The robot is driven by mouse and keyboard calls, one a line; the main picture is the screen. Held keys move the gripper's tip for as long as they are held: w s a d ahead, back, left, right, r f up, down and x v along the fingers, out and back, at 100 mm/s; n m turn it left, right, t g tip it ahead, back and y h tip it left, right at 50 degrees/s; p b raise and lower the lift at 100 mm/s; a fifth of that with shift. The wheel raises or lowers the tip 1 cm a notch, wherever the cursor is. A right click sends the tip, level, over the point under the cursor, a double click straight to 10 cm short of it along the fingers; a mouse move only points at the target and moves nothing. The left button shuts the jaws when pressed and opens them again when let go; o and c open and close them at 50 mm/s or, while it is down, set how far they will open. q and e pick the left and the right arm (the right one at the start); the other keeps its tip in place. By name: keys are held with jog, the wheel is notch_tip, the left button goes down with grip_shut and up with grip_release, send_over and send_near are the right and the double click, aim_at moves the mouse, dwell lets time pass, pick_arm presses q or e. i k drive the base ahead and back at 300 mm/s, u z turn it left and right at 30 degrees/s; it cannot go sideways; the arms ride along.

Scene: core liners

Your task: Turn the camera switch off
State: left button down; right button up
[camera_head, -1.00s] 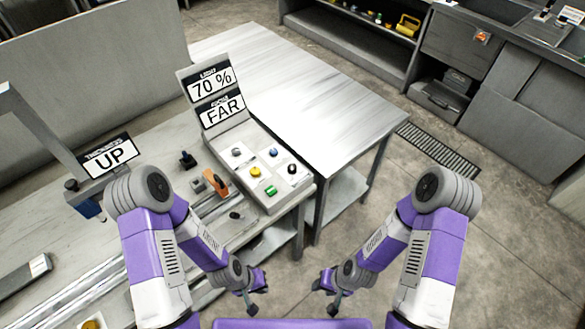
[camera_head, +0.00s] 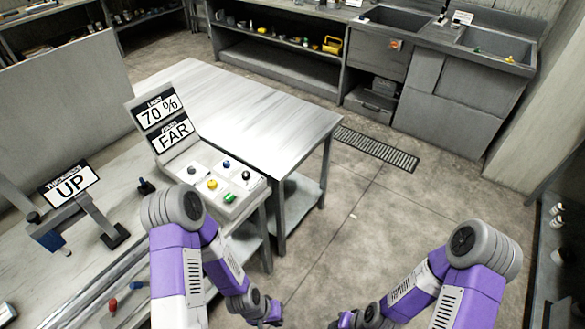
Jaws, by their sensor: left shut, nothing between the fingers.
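A light control panel (camera_head: 204,163) stands at the table corner, left of centre. Its sloped face bears a black knob (camera_head: 246,175), a blue button (camera_head: 226,164), a yellow button (camera_head: 212,185), a green rocker (camera_head: 229,198) and a dark knob (camera_head: 191,171). I cannot read which of these is the camera switch. Its upright display (camera_head: 163,118) reads "70 %" and "FAR". My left gripper (camera_head: 268,318) is low in the picture, below the panel and apart from it, shut and empty. My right gripper (camera_head: 343,322) is at the bottom edge, partly cut off; its jaws are unclear.
A sign reading "UP" (camera_head: 69,185) stands on a bracket at the left. A bare metal table (camera_head: 250,100) lies behind the panel. Shelves and sinks (camera_head: 395,45) line the back. The floor (camera_head: 400,195) right of the table is clear. A shelf (camera_head: 560,230) stands at the far right.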

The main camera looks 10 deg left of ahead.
aim_at(246, 174)
jog(key=z, duration=0.7)
jog(key=i, duration=1.1)
jog(key=u, duration=0.65)
